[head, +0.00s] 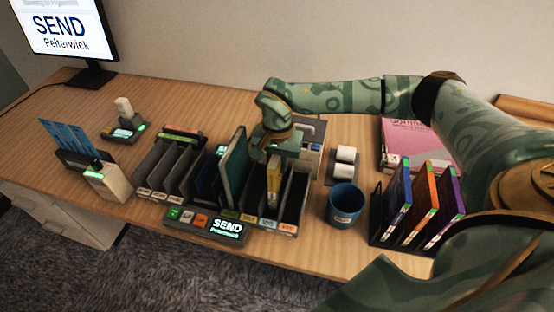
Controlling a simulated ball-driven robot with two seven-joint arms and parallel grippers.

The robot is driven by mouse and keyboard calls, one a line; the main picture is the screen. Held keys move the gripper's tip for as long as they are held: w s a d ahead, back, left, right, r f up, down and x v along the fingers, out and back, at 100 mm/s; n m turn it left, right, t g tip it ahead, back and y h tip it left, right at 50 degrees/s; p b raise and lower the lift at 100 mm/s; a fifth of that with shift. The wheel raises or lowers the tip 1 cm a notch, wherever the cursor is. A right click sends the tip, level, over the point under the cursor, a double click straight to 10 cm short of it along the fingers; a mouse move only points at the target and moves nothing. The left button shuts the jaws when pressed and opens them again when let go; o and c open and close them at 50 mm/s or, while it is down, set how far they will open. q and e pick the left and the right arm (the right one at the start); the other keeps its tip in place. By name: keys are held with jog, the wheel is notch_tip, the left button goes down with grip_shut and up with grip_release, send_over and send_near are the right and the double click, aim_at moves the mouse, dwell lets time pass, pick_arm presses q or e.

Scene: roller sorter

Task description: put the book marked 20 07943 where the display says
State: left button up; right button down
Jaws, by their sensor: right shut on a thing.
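The display (62,30) at the top left reads "SEND" with a name like "Pelterwick" under it. A small lit panel (227,229) on the sorter's front also reads "SEND" with a small name. My right gripper (268,155) is over the right part of the dark slotted sorter (292,200), shut on a yellowish book (273,182) directly below it. The book stands upright in or just over a slot; I cannot tell if it touches the bottom. Its number is too small to read. My left gripper is not in view.
A teal book (236,158) stands in the sorter just left of my gripper. A blue cup (346,203) and a rack with blue, orange (425,190) and purple books stand to the right. A pink book (408,135) lies behind.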

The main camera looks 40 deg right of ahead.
jog(key=shift+f, duration=0.55)
jog(key=c, duration=1.2)
grip_release()
jog(key=shift+r, duration=0.1)
notch_tip(320, 180, up, 16)
jog(key=p, duration=0.3)
